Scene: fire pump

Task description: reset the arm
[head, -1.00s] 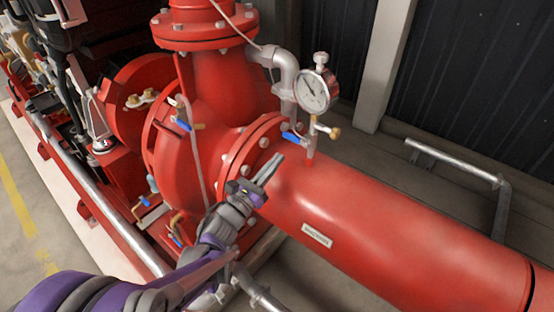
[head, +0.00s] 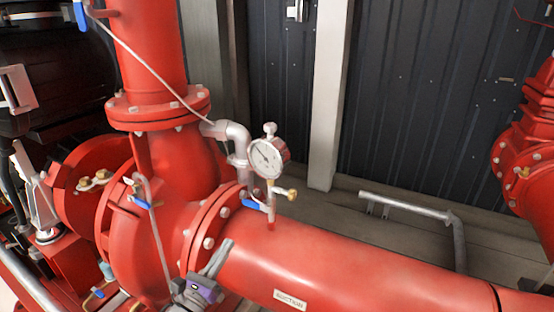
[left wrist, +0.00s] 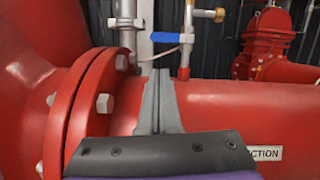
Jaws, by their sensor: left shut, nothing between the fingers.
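My left gripper (head: 218,258) is at the lower middle of the head view, in front of the red suction pipe (head: 350,262) near its bolted flange (head: 208,232). Its grey fingers are shut with nothing between them. In the left wrist view the closed fingers (left wrist: 160,76) point up in front of the pipe, right of the flange (left wrist: 95,105). I cannot tell if they touch the pipe. Most of my left arm is below the head view. My right gripper is not in view.
A pressure gauge (head: 267,157) and a blue-handled valve (head: 251,204) stand just above the flange. The red pump casing (head: 130,245) is at the left. A low metal rail (head: 405,205) stands behind the pipe, before a dark wall (head: 420,100). Another red fitting (head: 535,140) is at the far right.

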